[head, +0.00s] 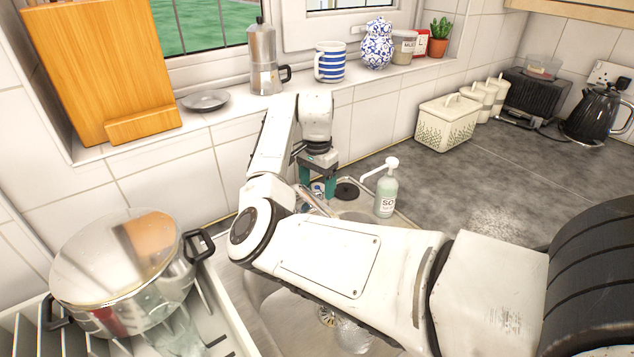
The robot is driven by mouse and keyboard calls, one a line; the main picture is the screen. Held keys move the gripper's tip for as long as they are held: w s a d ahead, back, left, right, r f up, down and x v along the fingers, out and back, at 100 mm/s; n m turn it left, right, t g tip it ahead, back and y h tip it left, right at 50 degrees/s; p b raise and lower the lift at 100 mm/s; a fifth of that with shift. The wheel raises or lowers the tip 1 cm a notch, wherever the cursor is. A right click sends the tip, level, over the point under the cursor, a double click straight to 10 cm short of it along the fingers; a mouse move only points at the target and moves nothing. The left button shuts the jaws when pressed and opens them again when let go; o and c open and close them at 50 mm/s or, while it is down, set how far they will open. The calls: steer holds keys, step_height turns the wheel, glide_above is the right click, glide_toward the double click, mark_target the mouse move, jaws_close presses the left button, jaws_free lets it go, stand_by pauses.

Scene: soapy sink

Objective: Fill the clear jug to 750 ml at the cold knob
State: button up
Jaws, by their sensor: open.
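My gripper (317,181), with teal fingers, is open and points down at the tap behind the sink (246,302). A small knob with blue and white on it (317,188) shows between or just behind the fingers. I cannot tell whether they touch it. A clear vessel (352,337) stands in the sink near the drain, partly covered by my arm; it may be the jug. Its water level and markings cannot be read. Another clear glass vessel (178,328) is in the rack at the lower left. My arm hides much of the sink and tap.
A large lidded steel pot (125,262) sits on the white dish rack (232,318) at left. A soap pump bottle (386,192) stands right of the tap. The sill holds a moka pot (262,58) and a striped mug (330,64). The grey worktop (475,190) at right is largely clear.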

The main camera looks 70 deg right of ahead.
steer(key=c, duration=1)
steer(key=shift+c, duration=0.2)
steer(key=shift+r+n+p, duration=0.1)
steer(key=shift+n+p, duration=0.2)
steer(key=shift+p, duration=0.2)
steer(key=n+p, duration=0.2)
steer(key=p, duration=0.1)
steer(key=shift+r+n, duration=0.1)
steer(key=shift+n, duration=0.2)
steer(key=shift+n+p, duration=1.75)
steer(key=shift+n, duration=0.05)
steer(key=shift+f, duration=0.2)
steer(key=o, duration=1)
